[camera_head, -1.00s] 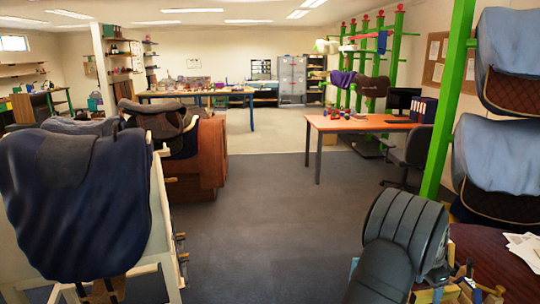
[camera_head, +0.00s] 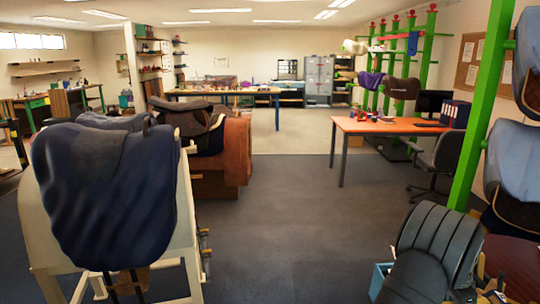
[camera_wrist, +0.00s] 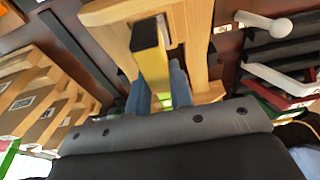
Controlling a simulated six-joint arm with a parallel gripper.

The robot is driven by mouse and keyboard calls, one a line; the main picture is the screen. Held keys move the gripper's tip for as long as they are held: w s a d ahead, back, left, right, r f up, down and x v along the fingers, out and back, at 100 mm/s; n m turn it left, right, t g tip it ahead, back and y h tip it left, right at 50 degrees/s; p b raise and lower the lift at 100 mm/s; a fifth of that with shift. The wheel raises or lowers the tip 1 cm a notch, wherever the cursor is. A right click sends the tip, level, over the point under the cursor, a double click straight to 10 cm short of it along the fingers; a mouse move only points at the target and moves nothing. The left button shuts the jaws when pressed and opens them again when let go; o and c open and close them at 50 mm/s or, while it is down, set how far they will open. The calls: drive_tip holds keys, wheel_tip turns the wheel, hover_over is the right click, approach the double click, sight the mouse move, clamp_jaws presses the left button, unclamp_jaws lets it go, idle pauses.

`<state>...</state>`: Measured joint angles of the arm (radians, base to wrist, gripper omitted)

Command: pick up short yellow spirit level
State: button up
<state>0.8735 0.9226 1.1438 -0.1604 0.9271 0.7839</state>
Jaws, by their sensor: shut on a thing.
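The short yellow spirit level (camera_wrist: 146,36) shows in the wrist view as a narrow yellow bar with a dark end, pointing away from the camera. My gripper (camera_wrist: 158,84) has its blue-grey fingers on either side of the level and is shut on it. The near part of the level is hidden between the fingers and behind my dark wrist housing. In the head view the level and the fingertips cannot be made out; my dark ribbed arm fills the lower right.
In the wrist view a light wooden frame (camera_wrist: 196,40) lies right around and behind the level. Wooden blocks (camera_wrist: 40,100) are at left, a white-handled tool (camera_wrist: 265,24) at upper right. In the head view a navy saddle (camera_head: 105,190) stands at left; a green post (camera_head: 482,110) rises at right. The middle floor is clear.

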clamp_jaws()
drive_tip(key=shift+r, duration=0.1)
wheel_tip(320, 180, up, 11)
idle(1.8)
